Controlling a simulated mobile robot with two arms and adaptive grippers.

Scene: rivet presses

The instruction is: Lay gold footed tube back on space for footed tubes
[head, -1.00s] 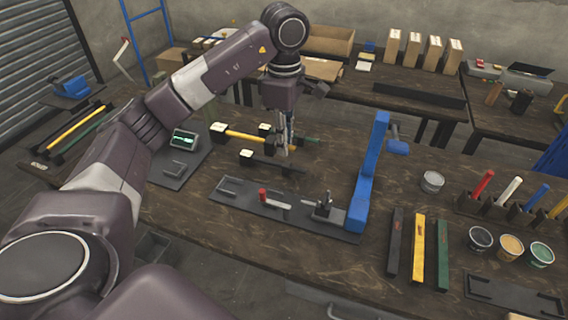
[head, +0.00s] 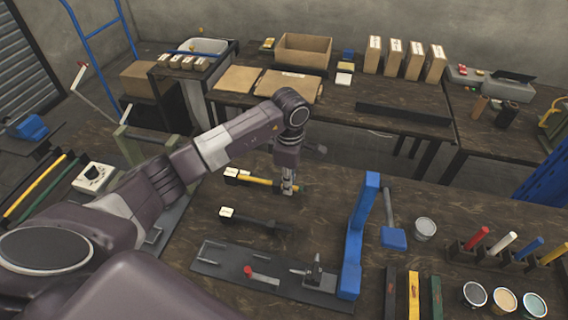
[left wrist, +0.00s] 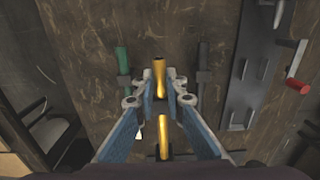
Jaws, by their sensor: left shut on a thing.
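The gold footed tube (head: 262,181) is between the fingers of my left gripper (head: 289,188), which is shut on it near its far end from the foot. In the left wrist view the gold tube (left wrist: 159,78) runs up the middle between the fingertips. A green footed tube (left wrist: 123,62) lies parallel on its left and a black footed tube (left wrist: 204,62) on its right. In the head view the black tube (head: 258,220) lies nearer on the bench. I cannot tell whether the gold tube touches the bench. My right gripper is out of view.
A dark fixture plate (head: 225,272) with a red-handled clamp (head: 248,271) lies in front. A blue press post (head: 358,240) stands to the right. Black, yellow and green bars (head: 414,297) lie beyond it. Bare bench (head: 325,190) shows right of the gripper.

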